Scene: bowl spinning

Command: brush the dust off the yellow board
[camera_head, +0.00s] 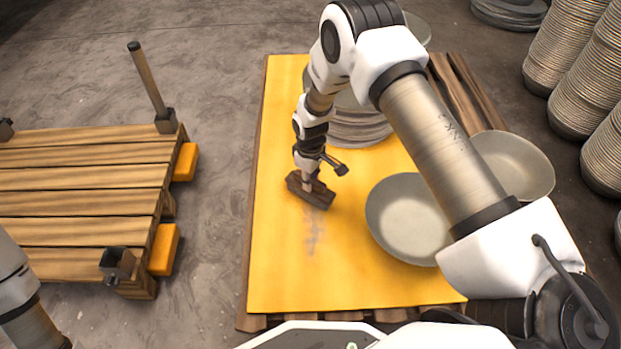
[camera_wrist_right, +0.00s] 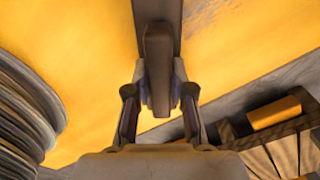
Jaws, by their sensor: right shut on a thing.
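The yellow board (camera_head: 285,270) lies flat on a wooden pallet in the middle of the head view. A grey dust smear (camera_head: 312,236) shows on it, just below the brush in the picture. My right gripper (camera_head: 308,180) is shut on the handle of a dark brown brush (camera_head: 318,196), which is over the board. In the wrist view the brush handle (camera_wrist_right: 158,60) sits between the fingers. I cannot tell whether the brush touches the board. My left gripper is out of view.
A grey bowl (camera_head: 405,215) lies right of the smear, and another bowl (camera_head: 522,165) is farther right. A bowl stack (camera_head: 360,130) stands behind the brush. Tall bowl stacks (camera_head: 560,50) stand at far right. An empty pallet (camera_head: 80,180) with posts is at left.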

